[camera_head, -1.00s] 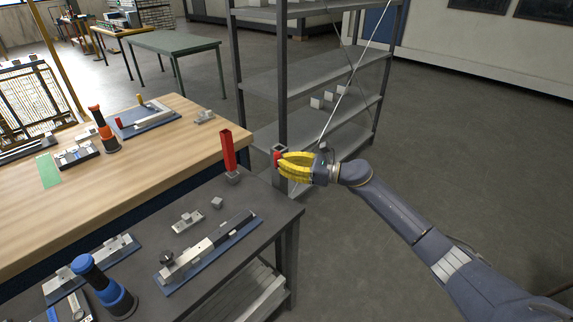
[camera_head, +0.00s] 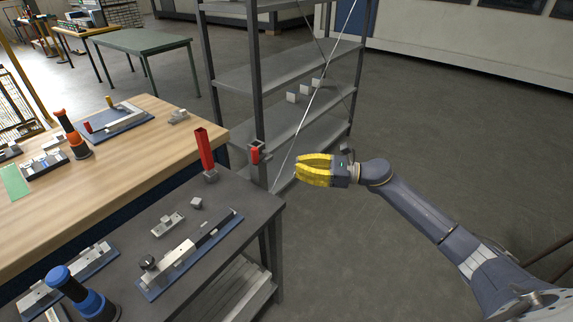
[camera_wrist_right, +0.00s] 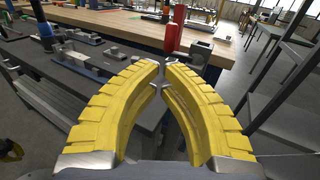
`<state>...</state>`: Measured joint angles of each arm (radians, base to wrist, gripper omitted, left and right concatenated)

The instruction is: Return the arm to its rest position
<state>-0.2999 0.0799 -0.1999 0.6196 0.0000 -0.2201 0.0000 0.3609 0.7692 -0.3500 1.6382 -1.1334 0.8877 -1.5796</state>
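My right gripper (camera_head: 298,167) has yellow ribbed fingers and points left in the head view, just right of the grey bench's corner. In the right wrist view the curved fingers (camera_wrist_right: 162,68) come close at their tips, with a narrow gap and nothing held between them. The gripper looks slightly open. My right arm (camera_head: 425,220) stretches from the lower right over open floor. My left arm and gripper do not show.
A red block (camera_head: 255,156) sits in a bracket by the shelf post, apart from my fingers. A red upright bar (camera_head: 204,152) stands on the grey bench (camera_head: 140,225). The metal shelf (camera_head: 235,78) stands behind. Floor to the right is clear.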

